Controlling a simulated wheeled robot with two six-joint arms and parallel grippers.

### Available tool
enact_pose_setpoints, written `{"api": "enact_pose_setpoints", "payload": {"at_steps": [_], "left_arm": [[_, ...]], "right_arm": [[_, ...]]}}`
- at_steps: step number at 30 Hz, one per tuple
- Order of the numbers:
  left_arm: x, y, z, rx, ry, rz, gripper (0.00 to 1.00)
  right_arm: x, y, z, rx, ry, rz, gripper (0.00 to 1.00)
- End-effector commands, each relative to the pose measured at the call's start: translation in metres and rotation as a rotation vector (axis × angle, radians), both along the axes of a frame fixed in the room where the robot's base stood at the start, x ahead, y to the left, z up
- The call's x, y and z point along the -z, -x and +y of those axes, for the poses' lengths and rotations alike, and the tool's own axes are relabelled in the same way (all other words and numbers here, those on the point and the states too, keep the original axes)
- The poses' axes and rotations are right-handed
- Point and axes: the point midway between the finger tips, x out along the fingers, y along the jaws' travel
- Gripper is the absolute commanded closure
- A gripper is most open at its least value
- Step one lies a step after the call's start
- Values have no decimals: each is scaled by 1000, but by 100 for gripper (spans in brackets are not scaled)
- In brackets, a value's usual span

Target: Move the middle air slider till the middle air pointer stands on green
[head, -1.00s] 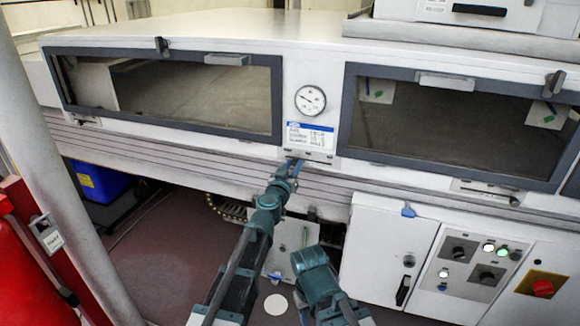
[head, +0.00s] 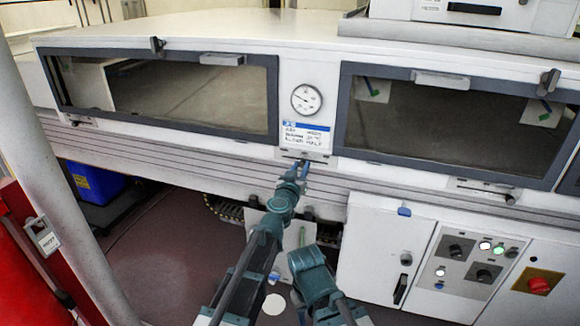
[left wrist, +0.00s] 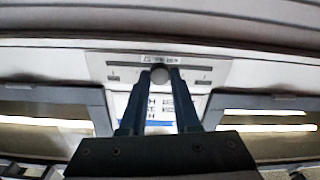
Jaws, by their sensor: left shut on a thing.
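The air slider plate (head: 318,157) sits under a round dial and a printed label between the two windows. In the left wrist view its plate (left wrist: 214,64) has a horizontal slot, with the round slider knob (left wrist: 159,74) near the middle. My left gripper (head: 302,167) is shut on this knob; its two fingers (left wrist: 159,88) stand on either side of it. White cards with a dark stroke (head: 374,85) and a green patch (head: 545,116) show in the right window. I cannot tell which mark is the middle air pointer.
The dial (head: 306,99) has a needle toward upper left. Window handles (head: 445,80) and latches stick out from the tunnel front. A control cabinet (head: 383,255) with knobs and a red button (head: 539,286) stands at lower right. A pale post (head: 65,190) stands at left.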

Motion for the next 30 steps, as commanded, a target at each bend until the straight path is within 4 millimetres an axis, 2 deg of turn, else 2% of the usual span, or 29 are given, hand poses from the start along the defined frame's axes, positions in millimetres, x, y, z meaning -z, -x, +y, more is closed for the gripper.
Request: {"api": "enact_pose_setpoints", "payload": {"at_steps": [4, 5, 9, 10, 22, 26, 30], "left_arm": [[0, -1, 1, -2, 0, 0, 100], [0, -1, 1, -2, 0, 0, 68], [0, -1, 2, -3, -1, 0, 43], [0, -1, 2, -3, -1, 0, 39], [0, 3, 3, -2, -1, 0, 39], [-1, 13, 6, -2, -1, 0, 39], [-1, 33, 12, -2, 0, -1, 39]], "right_arm": [[0, 0, 0, 0, 0, 0, 50], [0, 0, 0, 0, 0, 0, 50], [0, 0, 0, 0, 0, 0, 50], [0, 0, 0, 0, 0, 0, 50], [0, 0, 0, 0, 0, 0, 50], [-1, 0, 0, 0, 0, 0, 50], [-1, 0, 0, 0, 0, 0, 50]]}}
